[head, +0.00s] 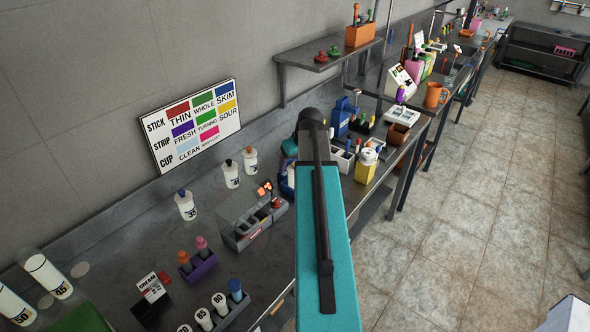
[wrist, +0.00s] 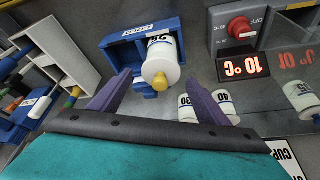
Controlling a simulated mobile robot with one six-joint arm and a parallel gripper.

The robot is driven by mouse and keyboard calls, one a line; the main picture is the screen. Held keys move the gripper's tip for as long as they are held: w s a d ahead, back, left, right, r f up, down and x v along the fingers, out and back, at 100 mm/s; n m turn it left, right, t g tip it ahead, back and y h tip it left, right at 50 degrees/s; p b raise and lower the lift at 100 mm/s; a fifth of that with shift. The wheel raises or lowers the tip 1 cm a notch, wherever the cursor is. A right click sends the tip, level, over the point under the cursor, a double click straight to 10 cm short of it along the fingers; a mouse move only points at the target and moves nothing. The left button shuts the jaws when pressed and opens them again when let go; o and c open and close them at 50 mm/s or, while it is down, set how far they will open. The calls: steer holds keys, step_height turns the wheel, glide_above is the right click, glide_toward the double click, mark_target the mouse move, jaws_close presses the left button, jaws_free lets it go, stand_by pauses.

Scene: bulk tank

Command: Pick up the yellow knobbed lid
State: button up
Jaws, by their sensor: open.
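A yellow knob (wrist: 161,82) shows in the wrist view on the end of a white cylinder marked 25 (wrist: 162,55). The cylinder lies in or against a blue holder (wrist: 122,50); the exact seating is unclear. I cannot tell whether the knob belongs to a separate lid. My gripper (wrist: 160,78) is open, its two purple fingers to either side of the knob, with no contact visible. In the head view my arm hides the gripper and most of the blue holder (head: 289,178).
In the wrist view, white bottles (wrist: 222,105) stand near the right finger, below a grey box with a red switch (wrist: 240,28) and a 10°C display (wrist: 244,66). In the head view the metal bench holds bottles and racks; a shelf (head: 325,57) overhangs its back.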

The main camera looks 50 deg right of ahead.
steer(key=c, duration=1.1)
steer(key=shift+c, duration=0.2)
steer(key=shift+r, duration=0.2)
steer(key=shift+r+b, duration=1.05)
steer(key=shift+r, duration=0.45)
steer(key=s+a+b, duration=0.3)
steer(key=s+b, duration=0.2)
steer(key=s, duration=0.2)
steer(key=s+a+r+b, duration=0.1)
steer(key=s+a+b, duration=0.2)
steer(key=s+b, duration=0.2)
steer(key=shift+s+a+r, duration=0.25)
steer(key=shift+s, duration=1)
